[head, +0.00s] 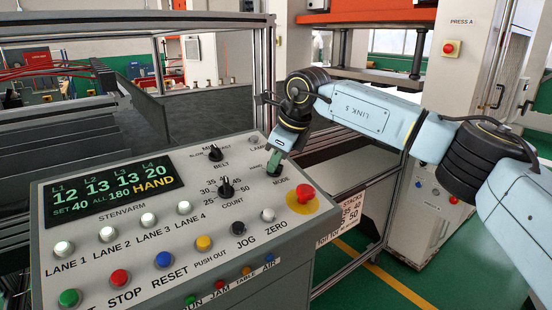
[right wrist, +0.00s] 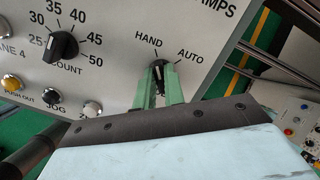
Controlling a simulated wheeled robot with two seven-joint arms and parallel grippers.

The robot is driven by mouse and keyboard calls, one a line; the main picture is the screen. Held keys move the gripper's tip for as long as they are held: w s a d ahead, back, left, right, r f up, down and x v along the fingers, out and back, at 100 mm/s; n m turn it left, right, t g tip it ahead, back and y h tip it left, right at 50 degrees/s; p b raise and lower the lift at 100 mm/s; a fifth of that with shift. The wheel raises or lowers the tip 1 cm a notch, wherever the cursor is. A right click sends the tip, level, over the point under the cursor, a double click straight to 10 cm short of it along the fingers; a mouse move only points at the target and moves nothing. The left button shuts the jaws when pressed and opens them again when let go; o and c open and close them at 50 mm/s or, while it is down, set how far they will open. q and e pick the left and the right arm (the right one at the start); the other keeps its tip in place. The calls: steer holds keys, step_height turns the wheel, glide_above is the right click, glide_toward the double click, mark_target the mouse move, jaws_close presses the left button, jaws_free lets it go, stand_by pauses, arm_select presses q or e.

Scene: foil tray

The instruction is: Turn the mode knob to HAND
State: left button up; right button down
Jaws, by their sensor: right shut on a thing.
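The mode knob (right wrist: 159,66) is small and dark, on the white sloping control panel (head: 110,198), with the labels HAND and AUTO above it. In the right wrist view its pointer appears turned up towards HAND. My right gripper (head: 274,167) reaches down to the panel's right side above the word MODE. In the right wrist view its green fingers (right wrist: 160,78) are shut on the knob, one on each side. In the head view the gripper hides most of the knob. The panel display (head: 112,188) shows HAND in yellow. My left gripper is not in view.
The red emergency button (head: 305,193) stands on a yellow disc just right of the mode knob. The count knob (head: 226,188) and belt knob (head: 215,153) are to its left. Coloured push buttons line the lower panel. A metal frame (head: 360,232) stands right of the panel.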

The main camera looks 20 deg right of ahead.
steer(key=shift+n, duration=0.3)
steer(key=c, duration=1.5)
jaws_free()
steer(key=shift+r, duration=0.1)
steer(key=b+v, duration=0.2)
steer(key=v, duration=1.1)
steer(key=shift+s+r, duration=0.1)
steer(key=shift+s, duration=0.1)
